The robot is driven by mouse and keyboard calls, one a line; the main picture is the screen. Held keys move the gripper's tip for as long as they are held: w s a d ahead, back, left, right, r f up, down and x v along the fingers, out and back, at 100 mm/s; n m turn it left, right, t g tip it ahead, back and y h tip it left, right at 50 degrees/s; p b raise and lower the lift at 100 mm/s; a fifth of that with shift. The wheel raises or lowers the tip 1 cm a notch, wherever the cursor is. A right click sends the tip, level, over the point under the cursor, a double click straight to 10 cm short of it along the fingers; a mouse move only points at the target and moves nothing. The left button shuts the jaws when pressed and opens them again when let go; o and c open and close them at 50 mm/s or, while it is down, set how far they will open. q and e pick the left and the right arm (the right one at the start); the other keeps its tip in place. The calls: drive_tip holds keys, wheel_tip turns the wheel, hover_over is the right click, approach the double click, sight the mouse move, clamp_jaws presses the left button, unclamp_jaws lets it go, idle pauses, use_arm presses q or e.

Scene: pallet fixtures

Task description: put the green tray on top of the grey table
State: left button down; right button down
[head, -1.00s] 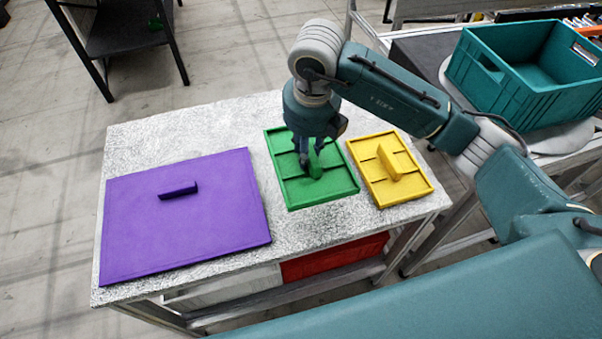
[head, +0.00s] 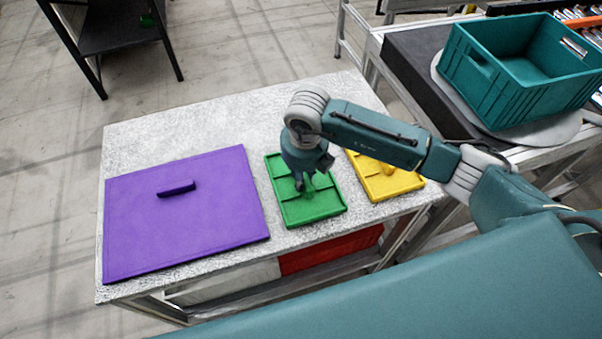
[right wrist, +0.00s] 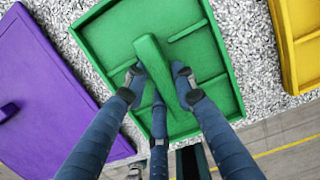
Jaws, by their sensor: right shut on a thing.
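The green tray (head: 315,211) is a shallow rectangle with ribs and a raised handle, over the speckled light-grey table (head: 225,120), between the purple panel and the yellow tray. My right gripper (head: 305,183) comes down on it from above. In the right wrist view the fingers (right wrist: 160,88) are shut around the handle of the green tray (right wrist: 105,33). The tray's near end lies close to the table's front edge. I cannot tell whether the tray touches the tabletop or is slightly raised. My left gripper is not in view.
A purple panel (head: 215,215) covers the table's left part. A yellow tray (head: 397,186), partly behind my arm, lies at right. A teal crate (head: 490,95) stands on a bench at right. A dark shelf unit (head: 115,28) stands far left. The back left of the table is clear.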

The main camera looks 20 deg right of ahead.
drive_tip(key=shift+f, duration=0.1)
drive_tip(key=c, duration=1.4)
unclamp_jaws()
drive_tip(key=shift+r, duration=0.25)
wheel_tip(320, 180, up, 12)
drive_tip(key=s+b, duration=0.1)
drive_tip(key=b, duration=0.2)
drive_tip(key=shift+s+f, duration=0.15)
drive_tip(key=shift+s, duration=0.25)
